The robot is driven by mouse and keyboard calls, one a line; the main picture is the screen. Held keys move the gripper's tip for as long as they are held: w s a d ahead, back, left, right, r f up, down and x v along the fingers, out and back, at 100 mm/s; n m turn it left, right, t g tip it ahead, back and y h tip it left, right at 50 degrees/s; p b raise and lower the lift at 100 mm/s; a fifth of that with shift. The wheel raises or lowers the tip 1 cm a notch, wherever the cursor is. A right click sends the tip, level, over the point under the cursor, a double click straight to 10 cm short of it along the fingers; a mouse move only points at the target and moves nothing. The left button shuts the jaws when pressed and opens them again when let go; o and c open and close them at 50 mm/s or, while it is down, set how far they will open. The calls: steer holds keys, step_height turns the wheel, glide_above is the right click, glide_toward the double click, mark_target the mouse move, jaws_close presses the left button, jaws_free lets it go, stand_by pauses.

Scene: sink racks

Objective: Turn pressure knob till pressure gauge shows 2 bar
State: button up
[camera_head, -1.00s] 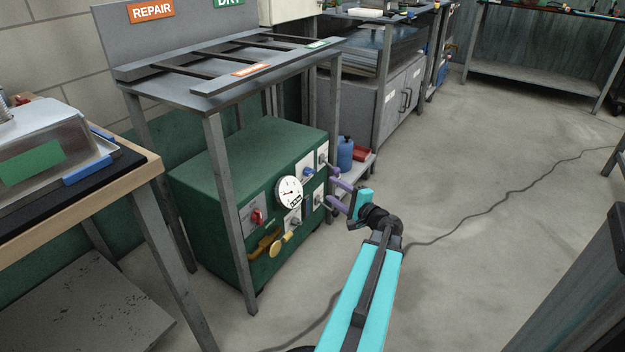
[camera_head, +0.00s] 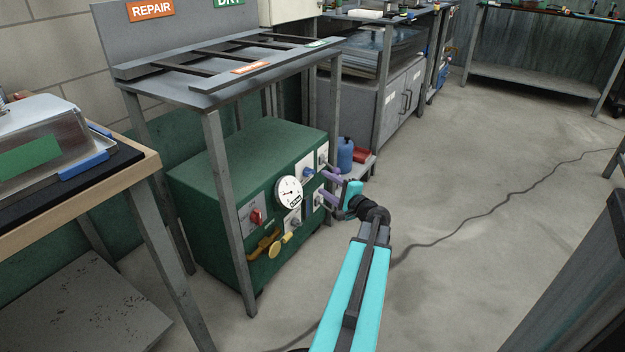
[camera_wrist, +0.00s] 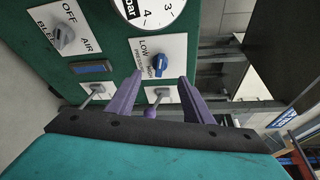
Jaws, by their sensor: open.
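The blue pressure knob (camera_head: 308,172) sits on a white plate on the front of the green machine (camera_head: 230,180). In the wrist view the knob (camera_wrist: 132,66) shows just beyond my fingertips, with LOW and PRESSURE lettering around it. The white round pressure gauge (camera_head: 289,192) is left of the knob; its reading is too small to tell. In the wrist view the gauge (camera_wrist: 150,14) is cut off at the top, and its needle is out of sight. My gripper (camera_head: 323,184) is open and empty, its purple fingers pointing at the panel near the knob.
The panel also carries a red switch (camera_head: 257,216), a yellow handle (camera_head: 279,246) and a grey OFF/AIR knob (camera_wrist: 63,38). Metal lever switches sit close to my fingers. A rack post (camera_head: 228,210) stands before the machine. The floor at right is open, with a cable on it.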

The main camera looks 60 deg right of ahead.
mark_target(312, 172)
steer(key=b+x, duration=0.2)
steer(key=x, duration=0.6)
steer(key=shift+w+d, duration=0.1)
steer(key=shift+w, duration=0.15)
steer(key=c, duration=0.9)
steer(key=shift+a, duration=0.55)
steer(key=shift+c, duration=0.7)
steer(key=shift+d, duration=0.5)
steer(key=shift+r, duration=0.1)
steer(key=p, duration=0.2)
steer(key=m+p, duration=0.1)
steer(key=p, duration=0.1)
steer(key=shift+d+r+m+p, duration=0.25)
steer(key=shift+m+p, duration=0.05)
steer(key=shift+p, duration=0.05)
